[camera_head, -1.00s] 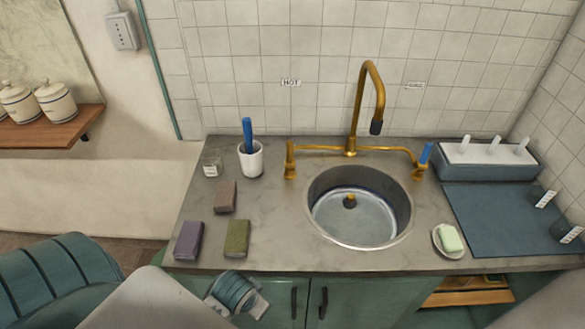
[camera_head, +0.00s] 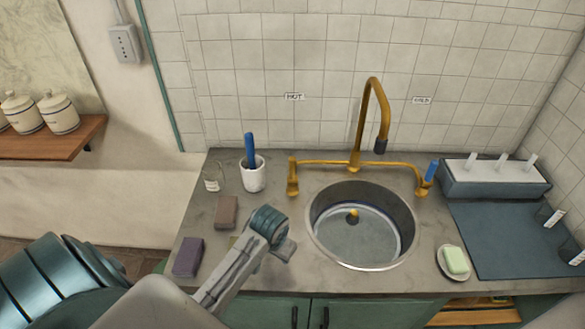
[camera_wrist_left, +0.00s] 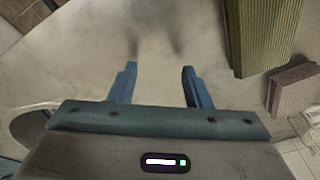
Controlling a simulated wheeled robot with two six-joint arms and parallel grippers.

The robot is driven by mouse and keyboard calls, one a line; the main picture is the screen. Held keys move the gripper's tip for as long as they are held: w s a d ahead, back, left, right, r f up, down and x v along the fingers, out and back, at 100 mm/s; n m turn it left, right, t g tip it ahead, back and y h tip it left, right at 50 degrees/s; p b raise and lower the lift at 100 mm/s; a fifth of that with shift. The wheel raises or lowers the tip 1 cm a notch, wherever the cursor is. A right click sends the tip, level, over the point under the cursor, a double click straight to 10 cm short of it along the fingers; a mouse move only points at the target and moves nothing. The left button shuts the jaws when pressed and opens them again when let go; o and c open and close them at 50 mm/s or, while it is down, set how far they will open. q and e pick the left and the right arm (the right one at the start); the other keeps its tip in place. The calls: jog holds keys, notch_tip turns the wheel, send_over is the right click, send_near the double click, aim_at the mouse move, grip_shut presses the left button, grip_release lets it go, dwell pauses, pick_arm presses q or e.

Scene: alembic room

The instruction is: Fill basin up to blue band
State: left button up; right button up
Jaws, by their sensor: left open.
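The round steel basin (camera_head: 318,245) is set in the counter, with a darker bluish ring round its inner wall and a brass-coloured plug piece (camera_head: 353,215) at the bottom. I cannot tell the water level. The brass spout (camera_head: 372,95) arches above it, with no stream visible. The left tap (camera_head: 292,178) stands under a HOT label (camera_head: 294,97). The right tap, with a blue handle (camera_head: 432,171), stands under a COLD label (camera_head: 422,100). My left gripper (camera_head: 287,251) is over the counter just left of the basin. Its fingers are apart and empty in the left wrist view (camera_wrist_left: 160,84).
An olive block (camera_wrist_left: 265,32), a brown block (camera_head: 227,212) and a purple block (camera_head: 188,257) lie left of the basin. Behind are a white cup (camera_head: 253,176) with a blue-handled item and a small jar (camera_head: 212,180). Soap (camera_head: 456,260) sits on a dish at right.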

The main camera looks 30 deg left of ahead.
pick_arm(q)
jog(key=w+a+r+n+g, duration=0.1)
jog(key=w+a+r, duration=0.2)
jog(key=w, duration=0.5)
jog(key=w+a+r+n, duration=0.1)
jog(key=w+a+r, duration=0.2)
jog(key=w, duration=0.5)
jog(key=n+g+h, duration=0.1)
jog(key=n, duration=0.1)
send_near(292, 168)
jog(key=shift+w+a+f, duration=0.25)
jog(key=shift+w+f, duration=0.05)
jog(key=shift+w, duration=0.35)
notch_tip(292, 168, down, 9)
jog(key=p, duration=0.2)
jog(key=shift+f+p, duration=0.1)
jog(key=shift+p, duration=0.3)
jog(key=shift+f, duration=0.7)
grip_shut()
